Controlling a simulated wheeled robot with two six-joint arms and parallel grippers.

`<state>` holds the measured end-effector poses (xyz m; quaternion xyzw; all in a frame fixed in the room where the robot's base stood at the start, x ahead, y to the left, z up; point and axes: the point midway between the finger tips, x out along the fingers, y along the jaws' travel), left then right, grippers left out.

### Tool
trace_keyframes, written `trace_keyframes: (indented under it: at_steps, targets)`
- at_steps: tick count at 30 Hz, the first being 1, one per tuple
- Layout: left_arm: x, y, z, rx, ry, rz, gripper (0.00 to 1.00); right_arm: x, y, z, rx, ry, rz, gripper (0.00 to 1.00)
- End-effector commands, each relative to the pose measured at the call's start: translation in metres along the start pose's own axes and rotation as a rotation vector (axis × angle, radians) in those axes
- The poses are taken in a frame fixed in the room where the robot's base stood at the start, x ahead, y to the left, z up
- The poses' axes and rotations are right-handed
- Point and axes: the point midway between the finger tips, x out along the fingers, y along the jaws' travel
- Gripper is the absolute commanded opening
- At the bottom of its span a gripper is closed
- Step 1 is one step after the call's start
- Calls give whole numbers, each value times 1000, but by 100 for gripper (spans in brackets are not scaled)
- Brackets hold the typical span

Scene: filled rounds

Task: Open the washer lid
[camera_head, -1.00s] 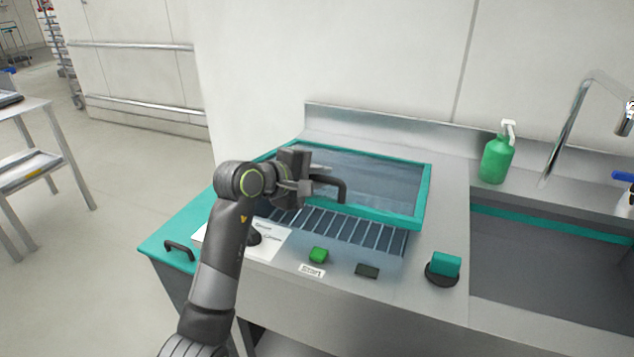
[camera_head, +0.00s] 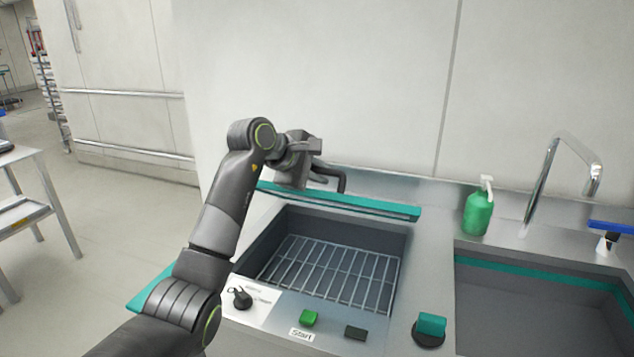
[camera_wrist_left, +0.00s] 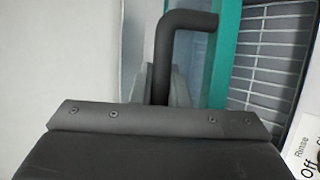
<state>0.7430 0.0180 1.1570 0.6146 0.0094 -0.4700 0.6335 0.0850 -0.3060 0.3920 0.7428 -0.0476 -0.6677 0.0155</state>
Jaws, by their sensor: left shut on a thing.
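The washer lid (camera_head: 385,208) is raised and seen nearly edge-on in the head view, as a teal bar behind the washer opening. Its exact angle is hard to tell. My left gripper (camera_head: 308,174) is at the lid's left part, shut on the dark lid handle (camera_head: 341,182). In the left wrist view the bent handle (camera_wrist_left: 163,55) comes up from the jaws, beside the lid's teal frame (camera_wrist_left: 226,45). The jaws' contact is partly hidden by the gripper body. The washer basin (camera_head: 392,262) is uncovered, with a wire rack (camera_head: 330,270) inside. My right gripper is not in view.
The front panel has a black knob (camera_head: 240,298), a green start button (camera_head: 309,318), a dark switch (camera_head: 355,333) and a teal knob (camera_head: 431,325). A green soap bottle (camera_head: 478,212), a faucet (camera_head: 541,190) and a sink (camera_head: 520,300) are at the right. The wall stands close behind.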

Motion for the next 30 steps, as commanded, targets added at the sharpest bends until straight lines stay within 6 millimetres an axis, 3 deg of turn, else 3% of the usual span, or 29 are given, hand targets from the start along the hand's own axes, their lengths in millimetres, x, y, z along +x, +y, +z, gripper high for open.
trace_keyframes:
  at_steps: [13, 14, 18, 30]
  targets:
    - [-1, 4, 0, 2, 2, 4, 0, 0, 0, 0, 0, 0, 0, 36]
    - [0, 4, 0, 2, 2, 4, 16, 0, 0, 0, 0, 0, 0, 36]
    - [0, 3, 0, 1, 1, 3, 34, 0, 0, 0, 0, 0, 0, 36]
    - [-5, 2, -1, 1, 1, 3, 36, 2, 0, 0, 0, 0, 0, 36]
